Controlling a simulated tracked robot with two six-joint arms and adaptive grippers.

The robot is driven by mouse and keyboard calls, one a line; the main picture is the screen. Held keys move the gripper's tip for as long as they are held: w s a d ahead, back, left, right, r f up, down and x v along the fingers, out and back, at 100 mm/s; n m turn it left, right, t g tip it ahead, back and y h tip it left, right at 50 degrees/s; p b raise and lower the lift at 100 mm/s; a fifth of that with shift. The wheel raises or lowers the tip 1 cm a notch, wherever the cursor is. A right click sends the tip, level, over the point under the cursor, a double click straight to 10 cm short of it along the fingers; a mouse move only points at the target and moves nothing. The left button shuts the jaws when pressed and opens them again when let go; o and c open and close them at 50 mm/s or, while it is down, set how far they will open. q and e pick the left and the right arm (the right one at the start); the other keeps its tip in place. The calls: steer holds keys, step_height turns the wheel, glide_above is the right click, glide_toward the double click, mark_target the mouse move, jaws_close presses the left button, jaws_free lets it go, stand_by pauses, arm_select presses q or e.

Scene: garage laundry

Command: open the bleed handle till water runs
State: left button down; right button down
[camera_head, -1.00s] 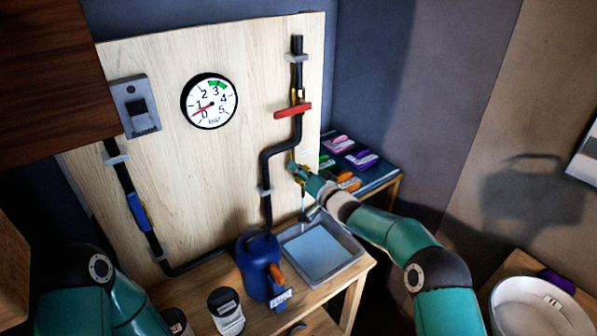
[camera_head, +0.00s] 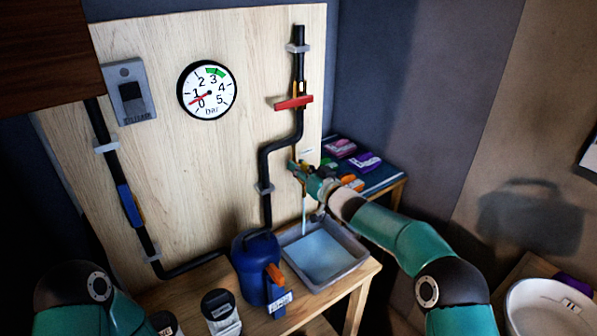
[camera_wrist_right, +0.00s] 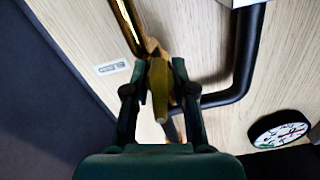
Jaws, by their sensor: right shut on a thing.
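My right gripper (camera_head: 297,168) is at the lower right part of the wooden board, below the red lever (camera_head: 294,103). In the right wrist view, its fingers (camera_wrist_right: 158,80) are shut on the yellow bleed handle (camera_wrist_right: 159,92), beside a brass pipe (camera_wrist_right: 128,25). In the head view, the gripper mostly hides the handle. A pale stream of water (camera_head: 304,217) falls below the gripper into the grey basin (camera_head: 356,258), which holds water. The pressure gauge (camera_head: 207,90) has its red needle low, near 0 to 1. My left arm shows at lower left; its gripper is out of view.
A blue jug (camera_head: 252,262) with an orange part and a dark-lidded jar (camera_head: 221,308) stand left of the basin. Black pipe (camera_head: 265,165) runs down the board. Behind my right arm, a side table (camera_head: 392,178) holds several coloured packs.

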steer(key=shift+f, duration=0.25)
steer(key=c, duration=1.2)
jaws_free()
steer(key=shift+c, duration=0.2)
steer(key=shift+o, duration=0.2)
steer(key=shift+d+r, duration=0.1)
steer(key=shift+r, duration=0.05)
steer(key=shift+s, duration=0.1)
steer(key=v, duration=1.2)
